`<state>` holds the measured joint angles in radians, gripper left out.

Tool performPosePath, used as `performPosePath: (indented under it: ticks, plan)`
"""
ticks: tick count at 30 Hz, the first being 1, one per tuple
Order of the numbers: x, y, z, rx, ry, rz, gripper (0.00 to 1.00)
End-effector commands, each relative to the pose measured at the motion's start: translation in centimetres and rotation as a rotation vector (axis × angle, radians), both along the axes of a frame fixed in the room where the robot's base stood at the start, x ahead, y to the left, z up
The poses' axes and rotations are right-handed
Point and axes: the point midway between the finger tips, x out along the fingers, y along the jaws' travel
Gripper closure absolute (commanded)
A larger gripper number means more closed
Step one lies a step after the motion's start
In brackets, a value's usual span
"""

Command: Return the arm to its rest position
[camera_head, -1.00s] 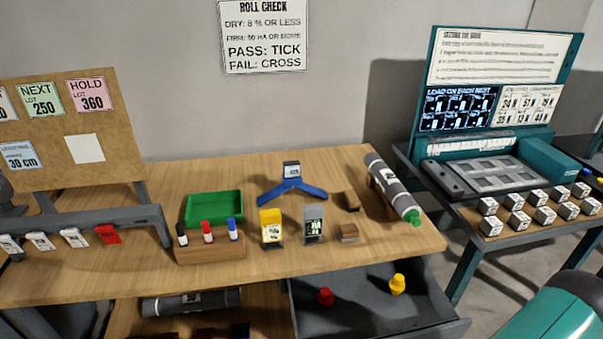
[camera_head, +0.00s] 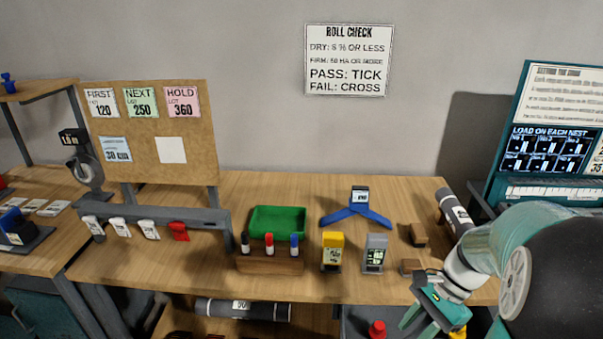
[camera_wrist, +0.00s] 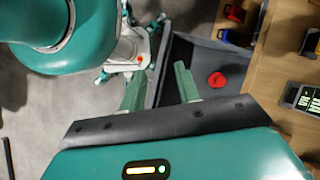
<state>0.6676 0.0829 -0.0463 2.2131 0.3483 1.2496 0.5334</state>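My arm reaches in from the lower right of the head view. My gripper (camera_head: 424,322) hangs over the open grey drawer (camera_head: 355,322) at the front of the wooden table. A yellow piece (camera_head: 458,332) is partly hidden behind my gripper.
On the table (camera_head: 330,285) stand a green tray (camera_head: 278,220), a marker block (camera_head: 270,264), a yellow device (camera_head: 332,251), a grey device (camera_head: 375,253) and a blue stand (camera_head: 357,212). A grey roll (camera_head: 455,212) lies at right, partly hidden by my arm. Another roll (camera_head: 242,309) lies below.

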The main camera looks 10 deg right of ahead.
Motion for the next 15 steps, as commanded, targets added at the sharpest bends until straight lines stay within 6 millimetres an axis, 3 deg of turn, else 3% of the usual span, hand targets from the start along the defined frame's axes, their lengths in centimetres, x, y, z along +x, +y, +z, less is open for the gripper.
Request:
performPosePath:
  ticks: [7, 15]
  plan:
    - [0.6, 6.1, 5.0, -0.243, -0.251, 0.444, 0.68]
    - [-0.3, 11.9, 9.6, -0.491, -0.538, 0.915, 0.68]
